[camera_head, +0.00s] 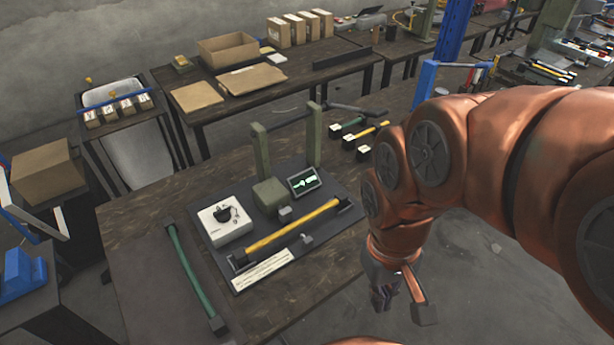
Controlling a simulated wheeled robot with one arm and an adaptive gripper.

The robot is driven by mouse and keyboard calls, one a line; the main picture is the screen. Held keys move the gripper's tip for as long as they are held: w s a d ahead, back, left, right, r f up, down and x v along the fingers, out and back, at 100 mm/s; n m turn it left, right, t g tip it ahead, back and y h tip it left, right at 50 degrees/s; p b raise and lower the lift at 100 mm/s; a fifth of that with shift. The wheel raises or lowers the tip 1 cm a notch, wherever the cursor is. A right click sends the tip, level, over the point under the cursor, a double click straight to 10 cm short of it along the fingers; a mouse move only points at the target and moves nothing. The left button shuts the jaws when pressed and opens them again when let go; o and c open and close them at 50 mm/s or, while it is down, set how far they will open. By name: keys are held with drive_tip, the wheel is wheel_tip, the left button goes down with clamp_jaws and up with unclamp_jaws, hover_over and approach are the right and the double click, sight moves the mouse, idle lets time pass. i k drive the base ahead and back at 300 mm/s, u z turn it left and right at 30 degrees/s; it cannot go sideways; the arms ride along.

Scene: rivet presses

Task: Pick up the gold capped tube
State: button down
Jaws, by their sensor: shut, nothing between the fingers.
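I cannot make out a gold cap on any tube at this size. A yellow tube (292,228) with dark ends lies diagonally on the dark mat (213,262) on the near table. A green tube (187,270) with dark ends lies on the table left of the mat. Shorter green (352,123) and yellow (371,132) pieces with white-faced blocks lie at the back right of this table. My gripper (381,300) points down at the table's right side, apart from the tubes. It is shut and empty.
The mat holds a green press frame (261,150), a white box with a black knob (225,221), a small screen (305,181) and a white label strip (263,269). A back table (290,82) carries cardboard boxes. Open floor shows to the right.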

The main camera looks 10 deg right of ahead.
sight(240, 255)
drive_tip(key=k, duration=1)
drive_tip(key=u, duration=1)
drive_tip(key=i, duration=1.05)
drive_tip(key=z, duration=0.05)
